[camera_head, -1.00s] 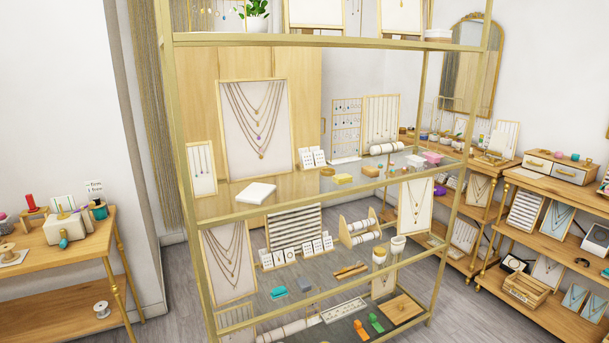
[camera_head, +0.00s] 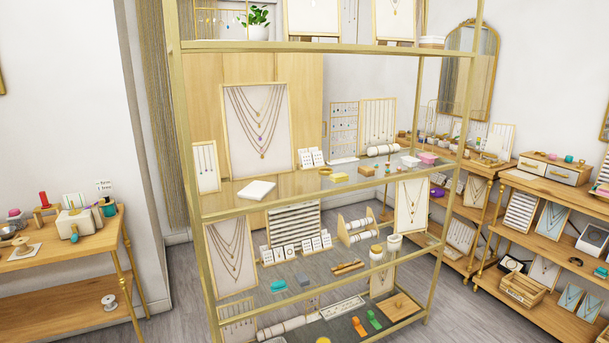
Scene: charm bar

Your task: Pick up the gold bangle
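A small gold ring-shaped piece (camera_head: 326,171), which looks like the gold bangle, lies on the middle glass shelf of the gold-framed rack. It is just left of and behind a small yellow box (camera_head: 339,177). It is small in the picture, so its details are hard to make out. My gripper is not in view, so I cannot see whether it is open or shut.
The gold-framed rack (camera_head: 186,150) fills the middle, with the shelf's front rail (camera_head: 300,198) before the items. Wooden tables (camera_head: 75,230) stand on either side.

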